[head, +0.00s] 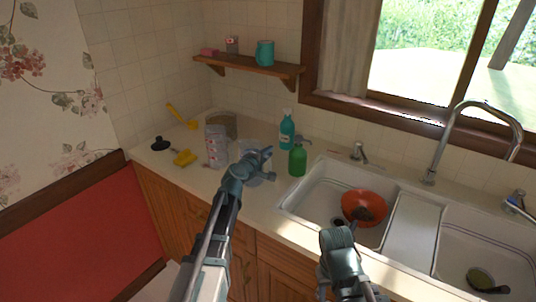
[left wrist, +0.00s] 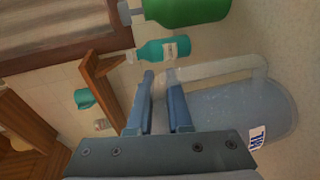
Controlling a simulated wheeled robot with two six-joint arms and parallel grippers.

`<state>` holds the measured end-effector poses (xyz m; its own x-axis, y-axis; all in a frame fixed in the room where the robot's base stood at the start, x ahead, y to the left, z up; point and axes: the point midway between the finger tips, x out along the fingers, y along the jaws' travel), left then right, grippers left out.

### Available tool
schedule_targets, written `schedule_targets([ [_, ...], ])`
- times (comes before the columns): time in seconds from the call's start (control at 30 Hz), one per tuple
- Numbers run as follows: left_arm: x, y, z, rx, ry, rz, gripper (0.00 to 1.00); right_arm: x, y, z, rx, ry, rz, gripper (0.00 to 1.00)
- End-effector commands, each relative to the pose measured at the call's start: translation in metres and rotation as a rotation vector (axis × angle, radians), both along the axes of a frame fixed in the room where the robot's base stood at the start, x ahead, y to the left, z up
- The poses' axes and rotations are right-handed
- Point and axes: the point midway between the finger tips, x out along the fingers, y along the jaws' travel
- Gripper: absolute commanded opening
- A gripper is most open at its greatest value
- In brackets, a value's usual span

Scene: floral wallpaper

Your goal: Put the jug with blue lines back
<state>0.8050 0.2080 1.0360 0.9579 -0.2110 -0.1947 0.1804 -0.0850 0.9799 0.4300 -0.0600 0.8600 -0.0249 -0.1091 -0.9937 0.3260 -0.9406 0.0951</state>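A clear jug (head: 262,177) stands on the counter, partly hidden behind my left gripper (head: 264,155). In the left wrist view the jug (left wrist: 235,112) is large, pale and see-through, with a blue and white mark and a handle towards my fingers. The left gripper (left wrist: 161,75) is open, with a gap between its fingers. One finger overlaps the handle's end in this view; I cannot tell whether they touch. My right gripper (head: 340,236) is above the counter's front edge by the sink; its finger gap is not clear.
A green bottle (head: 297,160) and teal bottle (head: 286,130) stand close right of the jug. Clear containers with red marks (head: 216,148) and yellow utensils (head: 184,157) are left. A red bowl (head: 355,203) sits in the sink (head: 313,190). A wall shelf (head: 250,68) holds a teal mug (head: 265,54).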

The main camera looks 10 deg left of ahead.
Motion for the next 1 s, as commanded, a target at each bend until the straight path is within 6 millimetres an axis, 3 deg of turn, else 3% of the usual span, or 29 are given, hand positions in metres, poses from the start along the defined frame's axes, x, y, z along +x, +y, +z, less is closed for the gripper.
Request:
schedule_targets([
  [0.03,0.0,0.0,0.0,0.0,0.0,0.0,0.27,0.0,0.0,0.0,0.0,0.0,0.0,0.46],
  [0.13,0.0,0.0,0.0,0.0,0.0,0.0,0.45,0.0,0.0,0.0,0.0,0.0,0.0,0.46],
  [0.17,0.0,0.0,0.0,0.0,0.0,0.0,0.46,0.0,0.0,0.0,0.0,0.0,0.0,0.46],
  [0.57,0.0,0.0,0.004,0.0,0.0,0.0,0.46,0.0,0.0,0.004,0.0,0.0,0.0,0.46],
  [0.77,-0.023,0.005,0.008,0.0,0.0,0.002,0.46,0.0,0.0,0.008,0.0,0.0,0.0,0.46],
  [1.0,-0.068,0.014,0.018,0.001,0.0,0.003,0.46,0.0,0.0,0.018,0.0,0.0,0.0,0.46],
])
